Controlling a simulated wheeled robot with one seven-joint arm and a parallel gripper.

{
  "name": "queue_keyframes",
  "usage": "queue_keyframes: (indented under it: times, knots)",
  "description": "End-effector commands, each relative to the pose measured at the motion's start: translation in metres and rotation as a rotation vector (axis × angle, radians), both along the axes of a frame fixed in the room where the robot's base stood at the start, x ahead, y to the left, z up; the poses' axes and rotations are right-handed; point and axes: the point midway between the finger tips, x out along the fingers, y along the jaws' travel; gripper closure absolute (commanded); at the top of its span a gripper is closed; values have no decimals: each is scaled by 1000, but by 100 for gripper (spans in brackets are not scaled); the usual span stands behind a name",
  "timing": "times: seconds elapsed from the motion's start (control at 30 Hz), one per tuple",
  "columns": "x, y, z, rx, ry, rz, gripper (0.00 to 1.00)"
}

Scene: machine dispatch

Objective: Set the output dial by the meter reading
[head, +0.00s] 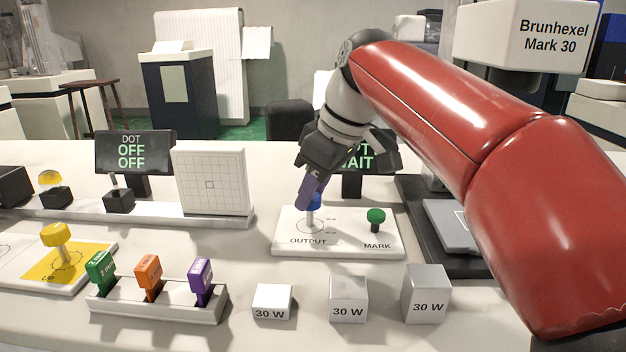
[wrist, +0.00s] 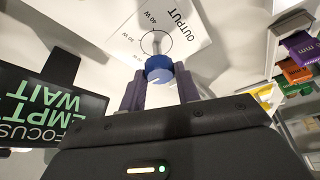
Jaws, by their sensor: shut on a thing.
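The output dial is a blue knob (head: 315,201) on a metal stem, standing on a white panel (head: 340,243) marked OUTPUT and MARK. My gripper (head: 311,190) comes down on it from above, and its purple fingers partly hide the knob in the head view. In the wrist view the blue knob (wrist: 159,70) sits between the two fingers of my gripper (wrist: 160,88), which are shut on it. The ring under the knob carries small marks, with 40 W and 30 W legible. A black display (wrist: 48,108) reads FOCUS, EMPTY, WAIT; my arm partly covers it in the head view.
A green MARK knob (head: 376,216) stands right of the dial. Metal blocks marked 30 W (head: 348,298) line the front. A rack (head: 160,308) holds green, orange and purple pieces. A second display (head: 134,152) reads DOT OFF OFF, beside a white grid board (head: 211,182).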

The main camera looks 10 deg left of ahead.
Motion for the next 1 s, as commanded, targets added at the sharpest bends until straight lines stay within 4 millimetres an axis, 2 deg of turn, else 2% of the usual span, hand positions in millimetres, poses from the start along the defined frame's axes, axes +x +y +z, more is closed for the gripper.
queue_keyframes:
  times: [0.67,0.7,0.87,1.0]
  knots:
    - [1,1,1,3,-4,71,91]
    - [1,1,1,3,-4,71,67]
    - [1,0,1,1,-3,71,46]
    - [0,0,1,2,-2,70,46]
